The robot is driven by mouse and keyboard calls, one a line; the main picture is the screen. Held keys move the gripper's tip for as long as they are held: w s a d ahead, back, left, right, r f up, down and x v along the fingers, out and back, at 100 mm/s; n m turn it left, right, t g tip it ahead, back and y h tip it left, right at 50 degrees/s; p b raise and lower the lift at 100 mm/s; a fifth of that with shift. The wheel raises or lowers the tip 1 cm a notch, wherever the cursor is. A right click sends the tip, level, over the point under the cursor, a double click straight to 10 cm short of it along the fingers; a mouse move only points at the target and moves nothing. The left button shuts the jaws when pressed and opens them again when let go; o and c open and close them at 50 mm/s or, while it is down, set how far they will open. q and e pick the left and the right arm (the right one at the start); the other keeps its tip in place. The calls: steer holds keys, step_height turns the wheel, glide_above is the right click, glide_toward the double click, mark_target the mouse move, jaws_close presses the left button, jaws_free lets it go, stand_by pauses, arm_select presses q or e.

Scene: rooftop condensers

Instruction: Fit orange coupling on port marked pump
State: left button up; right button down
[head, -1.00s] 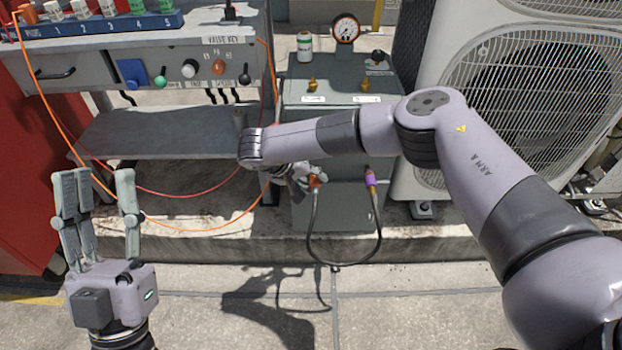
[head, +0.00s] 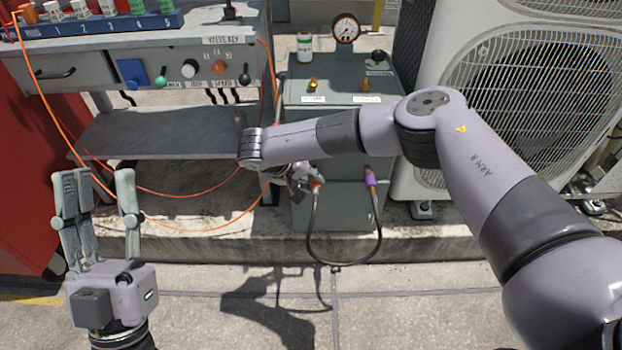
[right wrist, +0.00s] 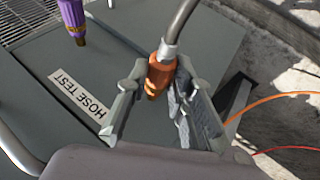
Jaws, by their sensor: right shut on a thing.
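The orange coupling (head: 316,181) is on one end of a dark hose at the front of the grey box (head: 341,135). My right gripper (right wrist: 155,72) is shut on this orange coupling (right wrist: 160,76), one finger on each side. In the head view the right gripper (head: 303,183) is partly hidden by its own arm. Whether the coupling sits on a stub there is hidden. Two brass ports (head: 313,84) and (head: 365,86) stand on top of the box with labels too small to read. My left gripper (head: 100,190) is open and empty at the lower left.
The hose (head: 335,262) loops down to a purple coupling (head: 370,178) on the box front. A "HOSE TEST" label (right wrist: 80,94) is beside the couplings. A gauge (head: 346,29) and bottle (head: 304,46) stand behind the ports. A workbench (head: 150,50) is left, a condenser (head: 530,100) right.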

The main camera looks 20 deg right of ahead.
mark_target(315, 194)
arm_select(q)
steer(key=shift+w+d+f, duration=0.1)
steer(key=shift+w+f, duration=0.1)
steer(key=shift+w, duration=0.25)
arm_select(e)
steer(key=shift+s, duration=0.15)
arm_select(q)
steer(key=shift+w+f+g, duration=0.3)
steer(key=shift+w+g, duration=0.05)
steer(key=shift+g, duration=0.25)
arm_select(e)
steer(key=shift+s, duration=0.15)
stand_by(0.3)
steer(key=shift+a+p, duration=0.1)
steer(key=shift+p, duration=0.2)
steer(key=shift+s+a+p, duration=0.2)
steer(key=shift+s+p, duration=0.4)
steer(key=shift+s, duration=0.3)
steer(key=shift+s+a+p, duration=0.25)
steer(key=shift+s+p, duration=0.35)
steer(key=shift+s, duration=0.2)
arm_select(q)
steer(key=w+f+g+y, duration=0.3)
steer(key=w+f+g, duration=0.2)
steer(key=f, duration=0.6)
steer(key=shift+f+g, duration=0.35)
steer(key=shift+g, duration=1.05)
arm_select(e)
steer(key=shift+s+a, duration=0.1)
steer(key=shift+s, duration=0.3)
